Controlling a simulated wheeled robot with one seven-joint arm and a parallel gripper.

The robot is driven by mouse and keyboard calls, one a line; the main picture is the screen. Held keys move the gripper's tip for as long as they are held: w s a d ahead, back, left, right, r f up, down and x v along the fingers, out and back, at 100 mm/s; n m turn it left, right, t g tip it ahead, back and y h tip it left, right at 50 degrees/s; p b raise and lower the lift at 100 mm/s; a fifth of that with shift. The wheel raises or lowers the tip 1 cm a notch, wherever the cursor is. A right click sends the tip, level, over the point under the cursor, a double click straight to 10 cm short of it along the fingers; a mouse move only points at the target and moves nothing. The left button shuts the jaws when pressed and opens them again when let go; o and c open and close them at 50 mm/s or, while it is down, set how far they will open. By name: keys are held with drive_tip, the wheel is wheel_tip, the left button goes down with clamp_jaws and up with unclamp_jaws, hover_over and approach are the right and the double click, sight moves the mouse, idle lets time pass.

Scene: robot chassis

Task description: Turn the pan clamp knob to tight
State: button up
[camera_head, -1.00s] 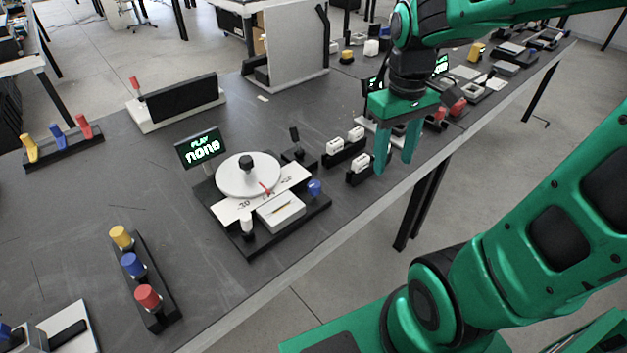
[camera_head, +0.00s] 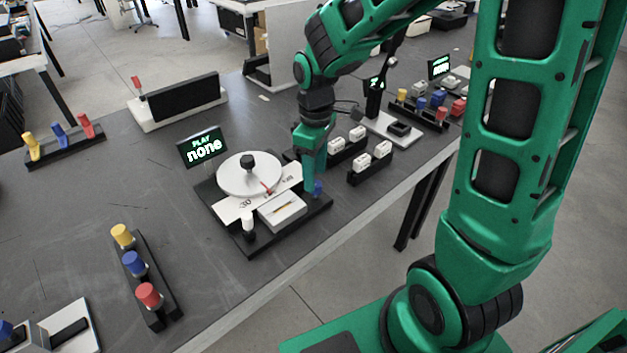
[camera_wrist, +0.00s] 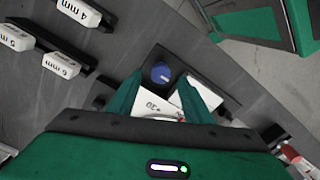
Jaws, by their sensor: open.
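The pan unit (camera_head: 235,230) is a dark base with a white disc (camera_head: 250,174), a black centre knob (camera_head: 247,162), a red pointer and an angle scale. A blue knob (camera_head: 318,188) stands at its right corner and a white knob (camera_head: 248,222) at its front left. No label shows which is the clamp knob. My gripper (camera_head: 309,192) points down at the blue knob and partly hides it. In the wrist view, the open fingers (camera_wrist: 162,78) show on either side of the blue knob (camera_wrist: 161,72); I cannot tell whether they touch it.
A screen (camera_head: 202,147) reading "PLAY none" stands behind the disc. White labelled blocks (camera_head: 360,160) stand in black holders close to the right of my gripper. A strip of yellow, blue and red knobs (camera_head: 135,263) lies to the left. The table between is clear.

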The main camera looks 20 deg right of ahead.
drive_tip(key=shift+f, duration=1.7)
drive_tip(key=c, duration=1.1)
drive_tip(key=shift+o, duration=0.2)
drive_tip(key=shift+m, duration=0.3)
drive_tip(key=m, duration=1.1)
drive_tip(key=shift+m, duration=0.3)
